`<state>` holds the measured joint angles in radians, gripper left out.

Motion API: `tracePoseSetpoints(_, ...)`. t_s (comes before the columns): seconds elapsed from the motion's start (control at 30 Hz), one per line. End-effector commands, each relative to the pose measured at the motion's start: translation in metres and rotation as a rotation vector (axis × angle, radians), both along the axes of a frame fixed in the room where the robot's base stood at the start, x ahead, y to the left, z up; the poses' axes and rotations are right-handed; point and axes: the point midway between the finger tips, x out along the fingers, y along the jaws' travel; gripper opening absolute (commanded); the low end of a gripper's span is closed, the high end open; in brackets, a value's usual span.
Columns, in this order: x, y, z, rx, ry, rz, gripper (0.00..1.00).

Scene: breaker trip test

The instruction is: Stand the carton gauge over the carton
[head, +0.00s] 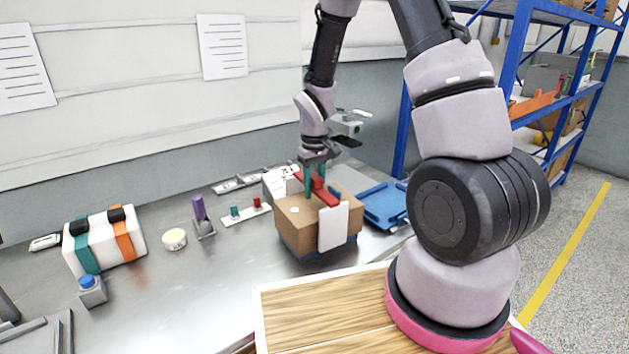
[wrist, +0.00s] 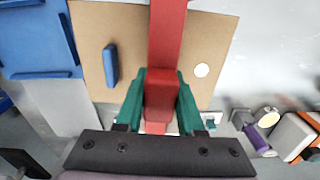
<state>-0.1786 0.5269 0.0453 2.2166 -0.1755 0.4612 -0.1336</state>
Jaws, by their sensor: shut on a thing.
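The carton (head: 299,226) is a brown box on the metal bench, with blue showing at its foot. The carton gauge has a red bar (head: 325,192) crossing above the carton's top and a white plate (head: 333,227) hanging at its near face. My gripper (head: 315,189) is above the carton, its green fingers shut on the gauge's red block. In the wrist view, the fingers (wrist: 160,100) press both sides of that block, and the bar runs across the carton top (wrist: 125,50). The gauge's far side is hidden, and I cannot tell whether it rests on the bench.
A blue tray (head: 385,205) lies right of the carton. To the left are small red and green parts on a white strip (head: 247,214), a purple-topped post (head: 199,212), a round tin (head: 174,239) and a strapped white box (head: 104,241). The front-left bench is mostly clear.

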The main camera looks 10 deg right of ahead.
Motion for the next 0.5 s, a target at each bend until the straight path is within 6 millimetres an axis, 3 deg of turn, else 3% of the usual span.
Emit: tracePoseSetpoints(0.5,-0.001,0.0,-0.037,-0.001,0.004,0.001,0.0)
